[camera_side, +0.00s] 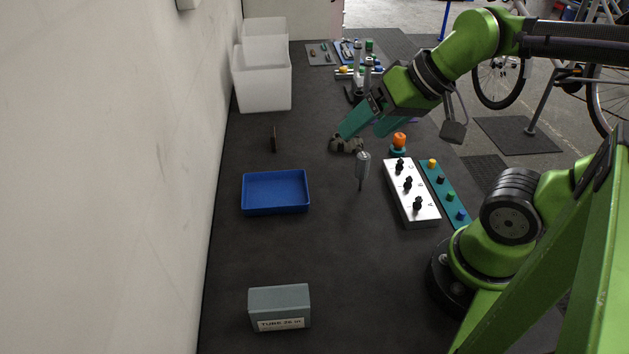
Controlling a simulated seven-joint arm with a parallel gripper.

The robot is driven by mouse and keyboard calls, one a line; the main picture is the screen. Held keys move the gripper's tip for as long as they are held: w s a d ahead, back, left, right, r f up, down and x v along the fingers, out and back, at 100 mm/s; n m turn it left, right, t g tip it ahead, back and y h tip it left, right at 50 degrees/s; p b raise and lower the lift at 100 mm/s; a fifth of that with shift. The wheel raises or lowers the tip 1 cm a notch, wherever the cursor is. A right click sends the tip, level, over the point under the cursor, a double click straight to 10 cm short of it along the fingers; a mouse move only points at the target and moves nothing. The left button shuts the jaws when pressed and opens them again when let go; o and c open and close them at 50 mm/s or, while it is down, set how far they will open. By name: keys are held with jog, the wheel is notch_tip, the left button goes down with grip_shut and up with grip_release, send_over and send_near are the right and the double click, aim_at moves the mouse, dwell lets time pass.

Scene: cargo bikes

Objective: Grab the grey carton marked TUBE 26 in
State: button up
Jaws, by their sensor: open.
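The grey carton (279,299) with a white label reading TUBE 26 in stands at the near end of the dark bench, left of my arm's base. My gripper (358,133) has two teal fingers pointing down and left. It is open, well beyond the carton, above the far middle of the bench. Nothing shows between the fingers. A dark grey-green object (346,145) lies below or just behind the fingertips; I cannot tell whether they touch it.
A blue tray (276,209) lies empty between the carton and my gripper. White bins (262,91) stand along the left wall. Bench around the carton is clear.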

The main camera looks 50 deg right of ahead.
jog(key=a+f+n+g+y, duration=0.1)
jog(key=a+f+n+g, duration=0.3)
jog(key=a+n, duration=0.55)
jog(key=n+g, duration=0.1)
jog(key=n, duration=0.3)
send_near(279, 302)
jog(key=shift+m+h, duration=0.25)
jog(key=shift+h, duration=0.15)
jog(key=x, duration=0.8)
jog(key=shift+a+f, duration=0.1)
jog(key=shift+a, duration=0.25)
jog(key=shift+d+x, duration=0.2)
jog(key=shift+x, duration=1.15)
jog(key=shift+d+x, duration=0.25)
jog(key=shift+x, duration=1.05)
jog(key=shift+w+f, duration=0.15)
jog(key=shift+f, duration=0.15)
jog(key=c, duration=1.2)
jog(key=shift+o, duration=0.2)
